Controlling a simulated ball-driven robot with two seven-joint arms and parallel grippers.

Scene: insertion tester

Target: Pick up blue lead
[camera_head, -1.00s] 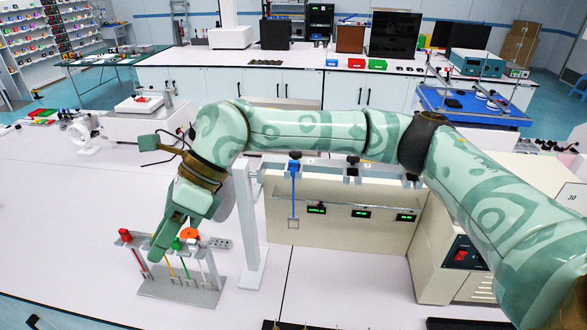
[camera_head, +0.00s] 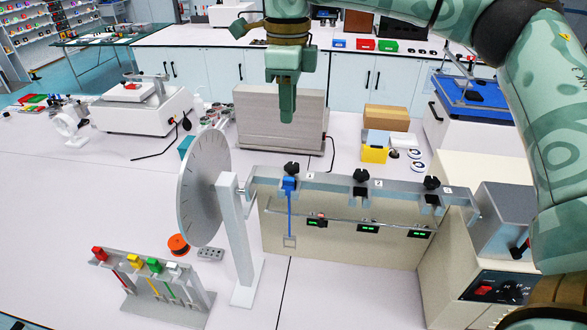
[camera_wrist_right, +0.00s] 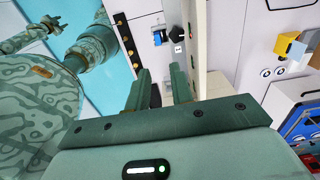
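The blue lead (camera_head: 289,210) hangs upright at the leftmost position of the tester (camera_head: 345,228), its blue head under a black knob and a square loop at its lower end. My right gripper (camera_head: 287,108) points down in the head view, above and behind the blue lead and apart from it. In the right wrist view its two fingers (camera_wrist_right: 160,90) stand apart with nothing held between them. A small blue patch (camera_wrist_right: 158,38) shows beyond the fingertips, perhaps the lead's head. My left gripper (camera_wrist_right: 50,26) seems to show small in the wrist view, its opening unclear.
A rack (camera_head: 150,305) holds red, yellow, green and white leads at the front left. A grey dial disc (camera_head: 203,188) on a post (camera_head: 238,235) stands left of the tester. A grey box (camera_head: 280,118) stands behind.

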